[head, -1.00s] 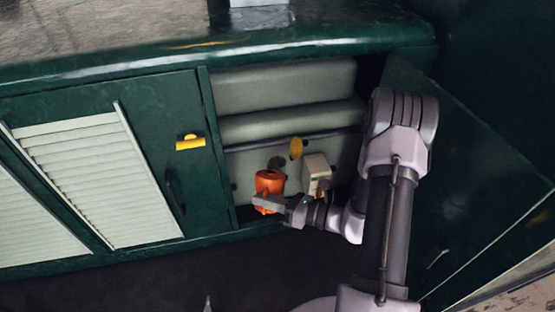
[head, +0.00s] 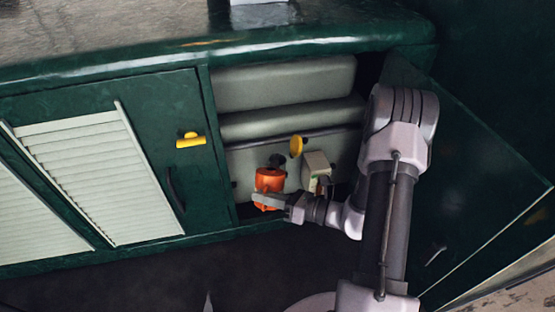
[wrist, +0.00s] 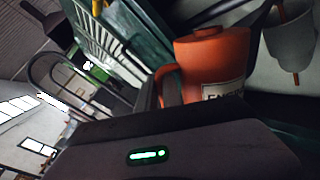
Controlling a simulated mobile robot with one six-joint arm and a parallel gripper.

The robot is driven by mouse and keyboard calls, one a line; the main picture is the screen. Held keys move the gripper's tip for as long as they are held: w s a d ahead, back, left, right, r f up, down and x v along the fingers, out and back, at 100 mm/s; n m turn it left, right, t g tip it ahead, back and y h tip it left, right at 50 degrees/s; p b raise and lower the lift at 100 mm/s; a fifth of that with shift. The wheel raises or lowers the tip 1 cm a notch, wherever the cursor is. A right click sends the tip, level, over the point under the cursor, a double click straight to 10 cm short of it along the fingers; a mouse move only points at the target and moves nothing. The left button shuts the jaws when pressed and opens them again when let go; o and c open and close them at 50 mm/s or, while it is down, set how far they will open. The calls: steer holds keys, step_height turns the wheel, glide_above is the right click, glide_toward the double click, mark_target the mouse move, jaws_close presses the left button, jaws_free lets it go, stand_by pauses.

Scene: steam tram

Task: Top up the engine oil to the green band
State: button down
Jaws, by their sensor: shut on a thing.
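An orange can (head: 269,181) stands about upright in the open locker in the head view. In the wrist view the can (wrist: 212,58) shows a pale label reading "ENGI...", the rest cut off, and a side handle. My gripper (head: 266,200) is shut on the can, at its front low side; the fingers hide part of it. A dark round fitting (head: 277,160) is just behind and above the can. I cannot read any oil level.
A yellow oval piece (head: 296,146) sits above the box. Grey padded shapes (head: 285,84) fill the upper locker. The green door (head: 470,165) stands open at right, behind my arm. A louvred panel (head: 95,175) with a yellow catch (head: 190,140) is left. The dark floor in front looks clear.

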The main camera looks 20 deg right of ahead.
mark_target(264, 190)
steer(key=shift+w+d+r+m+p, duration=0.1)
steer(key=shift+r+m+p, duration=0.3)
steer(key=shift+r+p, duration=0.55)
stand_by(0.9)
steer(key=shift+w+d+r+m+p, duration=0.1)
steer(key=shift+w+r+m+p, duration=0.1)
steer(key=shift+r+m+p, duration=0.75)
steer(key=shift+f+n, duration=0.25)
steer(key=shift+n, duration=0.2)
steer(key=shift+w+d+r+m+g+p, duration=0.15)
steer(key=shift+r+m+g+p, duration=0.15)
steer(key=shift+r+p, duration=0.6)
steer(key=shift+w+p, duration=0.1)
steer(key=shift+p, duration=0.25)
stand_by(0.9)
steer(key=shift+w+d+r+m+p, duration=0.15)
steer(key=shift+r+m+p, duration=0.2)
steer(key=shift+p, duration=0.15)
steer(key=shift+w+d+r+m+p, duration=0.15)
steer(key=shift+r+m+p, duration=0.15)
steer(key=shift+p, duration=0.2)
stand_by(0.8)
